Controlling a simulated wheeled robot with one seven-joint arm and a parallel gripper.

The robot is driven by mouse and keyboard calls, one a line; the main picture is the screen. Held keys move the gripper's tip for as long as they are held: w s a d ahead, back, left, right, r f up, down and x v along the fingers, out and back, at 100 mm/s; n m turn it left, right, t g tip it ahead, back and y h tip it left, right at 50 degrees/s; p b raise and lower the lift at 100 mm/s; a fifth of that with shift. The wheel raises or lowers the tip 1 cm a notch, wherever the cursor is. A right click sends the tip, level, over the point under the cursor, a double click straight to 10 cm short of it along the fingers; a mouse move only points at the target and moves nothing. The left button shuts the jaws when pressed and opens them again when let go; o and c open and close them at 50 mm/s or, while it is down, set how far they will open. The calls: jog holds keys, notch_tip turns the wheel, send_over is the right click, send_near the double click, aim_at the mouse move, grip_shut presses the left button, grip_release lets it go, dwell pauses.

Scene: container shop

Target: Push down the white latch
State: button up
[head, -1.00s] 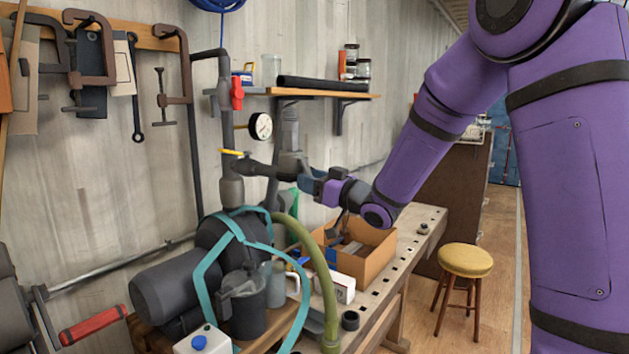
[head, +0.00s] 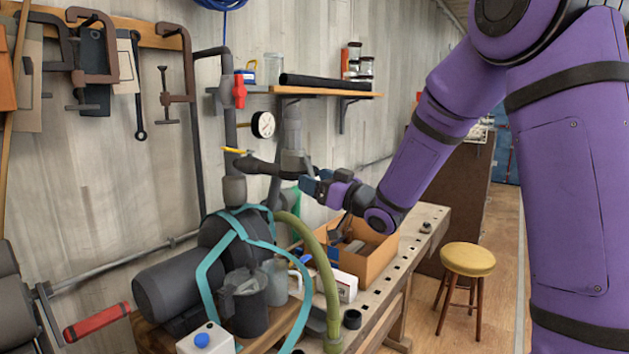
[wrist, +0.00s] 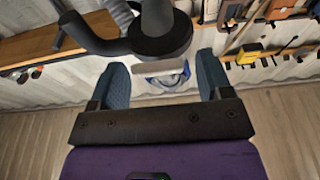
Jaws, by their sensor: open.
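My gripper (head: 304,183) is open, its blue fingers beside the dark pipework above the bench. In the wrist view the two fingers (wrist: 161,72) stand apart, with a dark round pipe fitting (wrist: 160,40) just beyond and between them. A small pale flat piece (wrist: 160,67) shows at the near edge of that fitting, between the fingers; I cannot tell whether it is the white latch. No white latch is clearly made out in the head view. I cannot tell whether the fingers touch the fitting.
A pump motor (head: 178,287) with teal straps stands on the bench at left. A cardboard box (head: 372,262) lies below my gripper. A pressure gauge (head: 263,124) and a wall shelf (head: 338,94) are behind it. A yellow stool (head: 467,260) stands on open floor at right.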

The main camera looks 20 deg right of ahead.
jog(key=v, duration=1)
jog(key=s+d+r+m+g+h, duration=0.3)
jog(key=s+d+r+m+h, duration=0.25)
jog(key=h, duration=0.65)
jog(key=s+a+f+g, duration=0.1)
jog(key=s+g, duration=0.1)
jog(key=s, duration=0.6)
jog(key=s+a+f+m+g, duration=0.1)
jog(key=s+a+g, duration=0.1)
jog(key=s, duration=0.6)
jog(key=s+a+f+g, duration=0.1)
jog(key=s+g, duration=0.3)
jog(key=s, duration=0.4)
jog(key=shift+a+f+m, duration=0.25)
jog(key=shift+f+m, duration=0.1)
jog(key=shift+f, duration=0.2)
